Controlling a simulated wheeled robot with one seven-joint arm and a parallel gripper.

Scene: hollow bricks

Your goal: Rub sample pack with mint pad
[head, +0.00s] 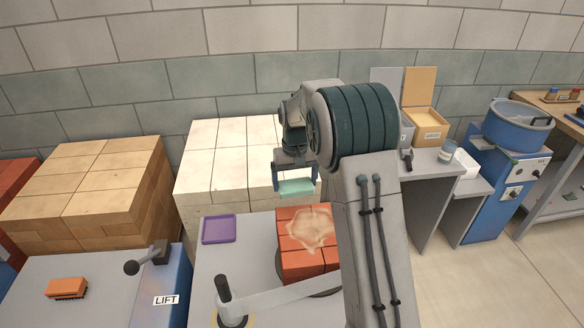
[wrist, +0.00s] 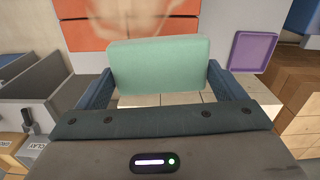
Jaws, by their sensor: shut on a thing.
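My gripper (head: 293,172) is shut on the mint pad (head: 297,188), a pale green block. In the wrist view the pad (wrist: 158,65) sits between the two blue fingers. The likely sample pack is a stack of orange-red bricks (head: 301,264) on the grey table, with a pale dusty smear (head: 312,228) across its top. In the head view the pad is held above and behind the pack, apart from it. Part of the pack's right side is hidden by my arm. The pack also shows at the top of the wrist view (wrist: 85,34).
A purple tray (head: 219,230) lies left of the pack. A black-knobbed lever (head: 226,290) stands in front. Cream bricks (head: 215,190) rise behind, tan bricks (head: 85,190) at left. An orange brush (head: 67,288) lies on the LIFT bench. Bins (head: 426,125) stand at right.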

